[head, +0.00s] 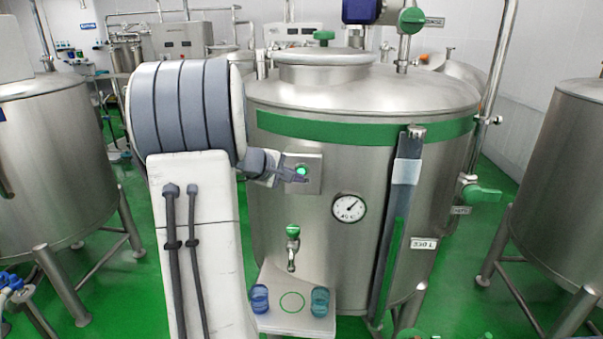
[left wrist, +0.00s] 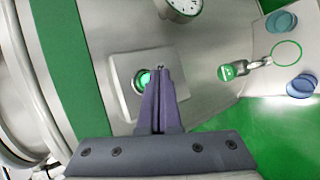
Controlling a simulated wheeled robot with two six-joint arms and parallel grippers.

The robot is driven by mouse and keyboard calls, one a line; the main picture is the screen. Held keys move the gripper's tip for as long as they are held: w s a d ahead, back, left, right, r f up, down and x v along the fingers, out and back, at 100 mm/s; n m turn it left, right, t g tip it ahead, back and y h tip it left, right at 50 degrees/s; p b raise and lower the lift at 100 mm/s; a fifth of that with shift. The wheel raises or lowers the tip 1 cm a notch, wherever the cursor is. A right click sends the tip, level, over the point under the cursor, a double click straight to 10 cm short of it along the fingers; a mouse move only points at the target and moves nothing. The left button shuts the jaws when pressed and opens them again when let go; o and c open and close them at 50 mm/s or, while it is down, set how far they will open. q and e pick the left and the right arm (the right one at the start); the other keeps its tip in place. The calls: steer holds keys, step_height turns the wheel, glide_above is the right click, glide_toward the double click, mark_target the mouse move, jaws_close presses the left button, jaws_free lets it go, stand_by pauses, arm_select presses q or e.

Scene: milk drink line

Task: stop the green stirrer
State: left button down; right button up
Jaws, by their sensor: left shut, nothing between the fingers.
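The steel tank with a green band (head: 300,127) stands in the middle of the head view. On its front is a square metal switch plate (head: 315,186) with a round green lit button (head: 302,170). My left gripper (head: 301,178) is shut and empty in front of the plate, its tips at the button's lower edge in the picture. In the left wrist view the shut fingers (left wrist: 159,72) partly cover the green button (left wrist: 143,79). I cannot tell whether they touch it. A blue motor (head: 361,10) is above the tank. My right gripper is not in view.
A round gauge (head: 349,208) and a tap with a green handle (head: 292,232) are on the tank front. A sight tube (head: 397,210) runs down the right. Other tanks stand at both sides.

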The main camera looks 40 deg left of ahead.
arm_select(q)
steer(key=shift+w+a, duration=0.1)
steer(key=shift+w, duration=0.05)
steer(key=shift+w+a, duration=0.15)
steer(key=shift+w, duration=0.1)
stand_by(0.3)
steer(key=shift+w+a, duration=0.25)
steer(key=shift+w, duration=0.15)
stand_by(0.6)
steer(key=shift+s+b, duration=0.1)
steer(key=shift+b, duration=0.25)
steer(key=shift+s+d+b, duration=0.5)
steer(key=shift+s, duration=0.2)
steer(key=shift+s, duration=0.1)
